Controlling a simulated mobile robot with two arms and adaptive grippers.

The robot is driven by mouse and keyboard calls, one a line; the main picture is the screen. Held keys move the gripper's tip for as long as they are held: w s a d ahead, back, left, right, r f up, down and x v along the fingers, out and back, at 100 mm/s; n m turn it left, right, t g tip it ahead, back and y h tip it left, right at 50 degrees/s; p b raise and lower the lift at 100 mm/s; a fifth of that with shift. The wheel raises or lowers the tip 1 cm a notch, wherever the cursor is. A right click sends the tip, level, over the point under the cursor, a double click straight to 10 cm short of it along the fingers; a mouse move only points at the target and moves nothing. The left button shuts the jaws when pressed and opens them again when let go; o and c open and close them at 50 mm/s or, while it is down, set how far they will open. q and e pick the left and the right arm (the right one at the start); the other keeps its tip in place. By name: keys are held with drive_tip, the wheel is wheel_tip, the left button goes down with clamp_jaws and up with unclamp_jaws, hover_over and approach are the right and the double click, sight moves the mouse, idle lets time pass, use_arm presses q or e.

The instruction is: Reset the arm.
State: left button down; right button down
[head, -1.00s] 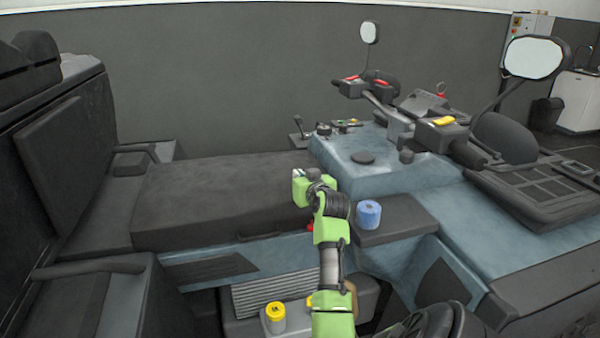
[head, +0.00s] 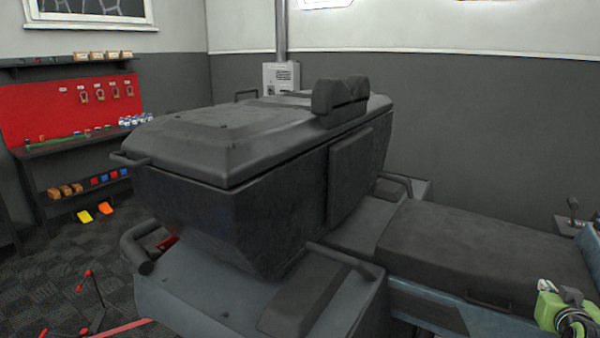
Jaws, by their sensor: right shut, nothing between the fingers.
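My right arm, green with dark parts, shows only at the lower right corner of the head view. Its gripper (head: 548,300) is over the near side of the long black seat (head: 470,245), at the vehicle's edge. The gripper is shut with nothing held. Its fingertips are small and hard to make out. My left gripper is not in view.
The vehicle's large black rear box (head: 230,215) with a backrest (head: 340,97) fills the middle. A workbench (head: 85,140) with a red pegboard (head: 60,105) stands at the far left. A red-and-black stand (head: 90,300) is on the dark floor at lower left.

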drive_tip(key=s+a+f+n+g+y, duration=0.25)
drive_tip(key=s+a+f, duration=0.35)
drive_tip(key=a+f, duration=0.45)
drive_tip(key=s+a+f+n+g+y, duration=0.1)
drive_tip(key=s+a+f+n+y, duration=0.35)
drive_tip(key=a, duration=0.95)
drive_tip(key=s+a+f+n+g+y, duration=0.15)
drive_tip(key=s+a+f, duration=0.25)
drive_tip(key=s+a, duration=0.5)
drive_tip(key=s+a+f+m+g+h, duration=0.1)
drive_tip(key=s+a+f+g, duration=0.2)
drive_tip(key=s+a, duration=0.65)
drive_tip(key=s+d+f+g, duration=0.1)
drive_tip(key=s+f, duration=0.1)
drive_tip(key=f, duration=1.2)
drive_tip(key=s+d+f+g, duration=0.1)
drive_tip(key=s+f, duration=0.1)
drive_tip(key=f, duration=1.2)
drive_tip(key=s+d+f+g, duration=0.1)
drive_tip(key=s+d+f, duration=0.1)
drive_tip(key=s+f, duration=1.2)
drive_tip(key=shift+s+d+f+n, duration=0.25)
drive_tip(key=shift+s+n, duration=0.2)
drive_tip(key=shift+s, duration=0.8)
